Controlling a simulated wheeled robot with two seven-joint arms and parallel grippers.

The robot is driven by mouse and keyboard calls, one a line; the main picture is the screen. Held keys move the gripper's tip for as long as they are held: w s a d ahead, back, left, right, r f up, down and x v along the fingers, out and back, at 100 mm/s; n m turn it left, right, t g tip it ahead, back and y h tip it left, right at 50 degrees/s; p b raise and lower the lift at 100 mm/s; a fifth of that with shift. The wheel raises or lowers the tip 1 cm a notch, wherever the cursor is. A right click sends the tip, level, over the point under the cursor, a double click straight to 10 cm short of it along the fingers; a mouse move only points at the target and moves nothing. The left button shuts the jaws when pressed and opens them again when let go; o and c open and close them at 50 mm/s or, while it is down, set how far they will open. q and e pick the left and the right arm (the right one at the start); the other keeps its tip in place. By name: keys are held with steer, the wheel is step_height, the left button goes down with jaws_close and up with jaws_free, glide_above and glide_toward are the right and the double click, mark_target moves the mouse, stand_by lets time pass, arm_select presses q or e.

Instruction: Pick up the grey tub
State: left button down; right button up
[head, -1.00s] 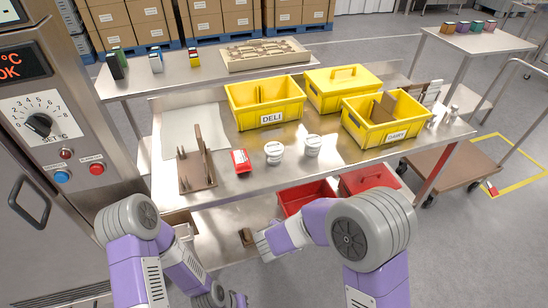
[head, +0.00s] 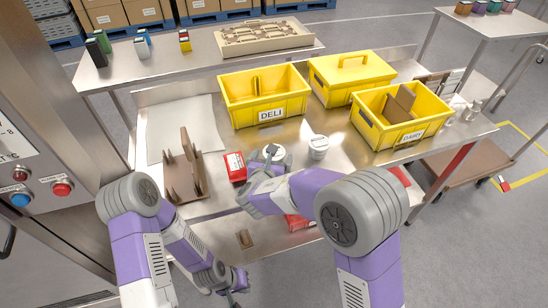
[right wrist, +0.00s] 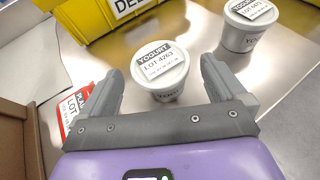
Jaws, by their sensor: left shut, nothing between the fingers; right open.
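Two pale grey-white tubs with lids labelled YOGURT stand upright on the steel table. The nearer tub (right wrist: 160,70) is between the spread fingers of my right gripper (right wrist: 163,82), with no clear contact. In the head view that tub (head: 275,151) is partly hidden by my right gripper (head: 266,163). The other tub (head: 318,147) stands just to its right; it also shows at the upper right of the right wrist view (right wrist: 247,28). My right gripper is open. My left gripper (head: 235,292) is shut and empty, low in front of the table.
A red-and-white packet (head: 236,167) lies left of the nearer tub. A brown rack (head: 185,178) stands further left. Yellow crates marked DELI (head: 264,104) and DAIRY (head: 402,124), and a lidded yellow box (head: 350,75), stand behind the tubs.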

steer(key=shift+x, duration=1.5)
steer(key=c, duration=1)
step_height(320, 180, up, 10)
steer(key=p, duration=0.3)
steer(key=shift+c, duration=0.2)
steer(key=o, duration=0.4)
steer(key=c, duration=0.8)
